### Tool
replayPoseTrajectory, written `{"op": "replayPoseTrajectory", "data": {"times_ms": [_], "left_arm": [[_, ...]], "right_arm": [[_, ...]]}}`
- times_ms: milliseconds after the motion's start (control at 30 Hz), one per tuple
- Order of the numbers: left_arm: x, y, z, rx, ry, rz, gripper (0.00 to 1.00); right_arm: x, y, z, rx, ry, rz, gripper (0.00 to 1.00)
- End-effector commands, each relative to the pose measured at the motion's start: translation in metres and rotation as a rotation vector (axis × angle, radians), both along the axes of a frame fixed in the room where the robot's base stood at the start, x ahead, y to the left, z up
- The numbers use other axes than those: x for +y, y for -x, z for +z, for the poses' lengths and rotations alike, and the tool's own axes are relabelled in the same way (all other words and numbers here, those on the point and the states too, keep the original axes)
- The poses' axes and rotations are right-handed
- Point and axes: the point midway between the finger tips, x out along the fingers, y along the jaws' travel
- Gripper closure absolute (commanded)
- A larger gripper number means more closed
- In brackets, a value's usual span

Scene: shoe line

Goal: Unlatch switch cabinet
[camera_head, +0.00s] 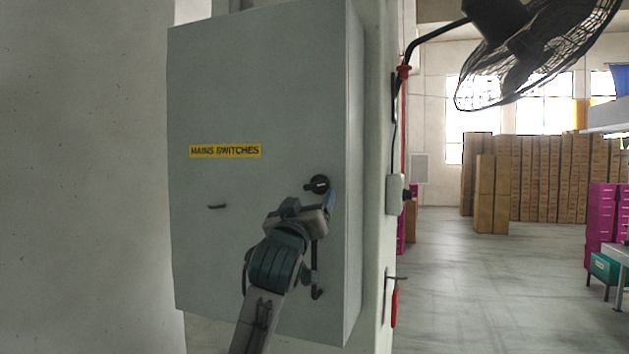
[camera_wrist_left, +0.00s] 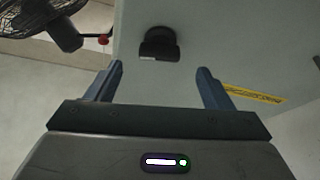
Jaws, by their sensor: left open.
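The grey switch cabinet (camera_head: 265,90) is on the wall with its door shut. It carries a yellow "MAINS SWITCHES" label (camera_head: 225,151). A black latch knob (camera_head: 318,184) sits on the right part of the door. The knob also shows in the left wrist view (camera_wrist_left: 158,44), beyond and between my fingertips. My left gripper (camera_wrist_left: 160,78) is open and empty, with its two blue-grey fingers apart and pointing at the door. In the head view, my left gripper (camera_head: 325,204) is just below and right of the knob, and my wrist hides part of the door. My right gripper is not in view.
A black fan (camera_head: 535,45) hangs at upper right. A grey box (camera_head: 396,194) is on the wall's side. Stacked brown cartons (camera_head: 545,178) stand far back; the floor between is clear.

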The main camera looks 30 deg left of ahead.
Motion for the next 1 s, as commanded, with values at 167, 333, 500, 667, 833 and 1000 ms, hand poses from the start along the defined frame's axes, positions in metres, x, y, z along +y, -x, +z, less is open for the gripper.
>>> {"op": "replayPoseTrajectory", "data": {"times_ms": [167,333,500,667,833,1000], "left_arm": [[0.010,-0.030,0.017,0.003,0.001,0.002,0.25],[0.016,-0.047,0.022,0.002,0.000,0.002,0.25],[0.018,-0.053,0.022,0.001,0.000,0.001,0.25],[0.018,-0.053,0.022,0.001,0.000,0.001,0.25],[0.018,-0.053,0.022,0.001,-0.001,0.000,0.45],[0.018,-0.053,0.022,0.001,-0.001,0.000,0.70]], "right_arm": [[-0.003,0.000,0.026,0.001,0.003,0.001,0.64],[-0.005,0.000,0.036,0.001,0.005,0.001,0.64],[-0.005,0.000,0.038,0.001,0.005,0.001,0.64],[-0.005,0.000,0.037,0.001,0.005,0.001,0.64],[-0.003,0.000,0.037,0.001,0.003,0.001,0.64],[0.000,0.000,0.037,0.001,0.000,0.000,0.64]]}}
